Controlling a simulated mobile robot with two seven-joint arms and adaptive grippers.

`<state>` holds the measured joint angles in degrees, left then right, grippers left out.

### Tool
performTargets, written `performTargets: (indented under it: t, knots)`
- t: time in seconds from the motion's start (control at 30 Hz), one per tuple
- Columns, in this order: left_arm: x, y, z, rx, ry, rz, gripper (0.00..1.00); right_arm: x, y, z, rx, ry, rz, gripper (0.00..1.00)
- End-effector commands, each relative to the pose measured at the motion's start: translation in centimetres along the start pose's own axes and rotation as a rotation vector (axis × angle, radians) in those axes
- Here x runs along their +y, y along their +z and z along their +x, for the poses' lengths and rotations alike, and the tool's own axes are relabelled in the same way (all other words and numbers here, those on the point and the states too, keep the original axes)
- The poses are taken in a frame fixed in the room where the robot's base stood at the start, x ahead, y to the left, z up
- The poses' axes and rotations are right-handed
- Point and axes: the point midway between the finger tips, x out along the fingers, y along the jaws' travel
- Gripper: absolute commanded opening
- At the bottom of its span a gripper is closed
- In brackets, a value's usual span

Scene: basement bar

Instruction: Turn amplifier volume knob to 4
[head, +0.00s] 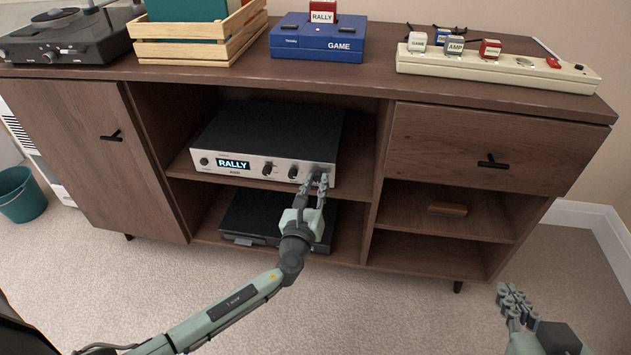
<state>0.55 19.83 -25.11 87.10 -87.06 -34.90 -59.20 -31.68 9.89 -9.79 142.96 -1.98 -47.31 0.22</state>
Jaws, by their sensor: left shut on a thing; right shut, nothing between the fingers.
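The amplifier (232,174) is a silver-fronted unit with a black top on the cabinet's middle shelf. Its lit display reads RALLY. Two dark knobs (268,169) show on the front, right of the display. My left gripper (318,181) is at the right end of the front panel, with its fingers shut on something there. The fingers hide what they hold, which seems to be the rightmost knob; its setting cannot be read. My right gripper (511,298) is shut and empty, low at the right, well away from the cabinet.
A black box (245,222) lies on the shelf below. The wooden cabinet (360,84) carries a turntable (68,38), a wooden crate (190,50), a blue GAME box (318,40) and a power strip (490,68) with several plugs. Carpet in front is clear.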

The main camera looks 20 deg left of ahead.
Motion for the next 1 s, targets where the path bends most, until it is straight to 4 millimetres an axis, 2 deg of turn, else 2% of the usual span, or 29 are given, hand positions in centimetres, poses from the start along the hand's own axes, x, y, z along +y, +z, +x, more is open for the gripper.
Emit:
performTargets:
  t: [0.17,0.47,0.5,0.63,0.67,1.0]
  knots:
    - [0.04,-0.04,0.00,0.002,0.001,0.016,0.00,0.34,0.67,-0.07,-0.031,0.007,-0.002,0.00]
    - [0.04,-0.06,0.00,0.001,0.001,0.016,0.00,0.35,0.71,-0.06,-0.032,0.008,-0.002,0.00]
    - [0.04,-0.06,0.00,0.001,0.001,0.016,0.24,0.35,0.71,-0.06,-0.032,0.008,-0.002,0.00]
    - [0.04,-0.04,0.00,0.001,0.001,0.015,0.40,0.36,0.70,-0.06,-0.032,0.008,-0.002,0.00]
    - [0.03,-0.04,-0.01,0.001,0.001,0.015,0.43,0.36,0.70,-0.06,-0.032,0.008,-0.002,0.00]
    - [0.01,-0.06,-0.39,0.002,0.000,0.015,0.43,0.26,0.64,-0.07,-0.029,0.005,-0.003,0.00]
